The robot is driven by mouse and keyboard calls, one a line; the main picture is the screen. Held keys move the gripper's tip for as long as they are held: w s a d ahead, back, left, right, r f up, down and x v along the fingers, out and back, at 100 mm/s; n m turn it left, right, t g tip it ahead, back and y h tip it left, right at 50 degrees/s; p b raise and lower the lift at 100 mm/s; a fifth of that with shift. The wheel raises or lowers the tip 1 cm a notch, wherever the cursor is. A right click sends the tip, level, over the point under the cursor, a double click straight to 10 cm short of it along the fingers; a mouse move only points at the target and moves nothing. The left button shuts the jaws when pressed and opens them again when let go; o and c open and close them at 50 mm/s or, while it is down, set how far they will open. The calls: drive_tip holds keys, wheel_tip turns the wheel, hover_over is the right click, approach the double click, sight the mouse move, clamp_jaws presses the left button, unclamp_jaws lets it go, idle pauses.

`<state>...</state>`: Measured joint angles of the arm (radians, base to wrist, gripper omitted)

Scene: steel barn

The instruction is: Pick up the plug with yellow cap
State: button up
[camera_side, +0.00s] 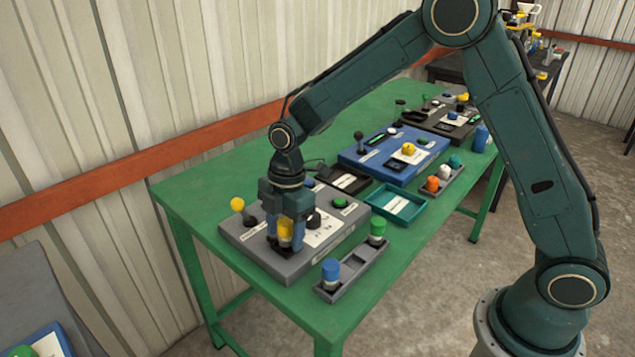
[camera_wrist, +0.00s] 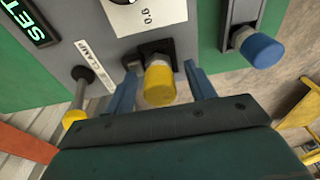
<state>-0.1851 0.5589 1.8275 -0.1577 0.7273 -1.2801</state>
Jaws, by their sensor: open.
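The plug with yellow cap (camera_wrist: 160,84) sits upright in a dark socket on the grey panel in the wrist view. In the side view its yellow cap (camera_side: 285,232) shows between the fingers of my gripper (camera_side: 285,240). My gripper is open, with one blue finger on each side of the cap, and it also shows in the wrist view (camera_wrist: 160,90). A gap shows between the cap and each finger in the wrist view. The lower part of the plug is largely hidden in the side view.
The grey panel (camera_side: 248,247) carries a yellow-knobbed lever (camera_side: 237,204) left of my gripper and a black knob (camera_side: 313,220) to its right. A grey tray (camera_side: 350,274) with blue-capped and green-capped plugs stands in front. Other panels and a teal tray (camera_side: 392,207) lie farther along the green table (camera_side: 205,190).

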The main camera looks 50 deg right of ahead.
sight(284, 222)
drive_tip(key=c, duration=1.1)
drive_tip(key=shift+o, duration=0.2)
wheel_tip(284, 222, up, 20)
idle(0.5)
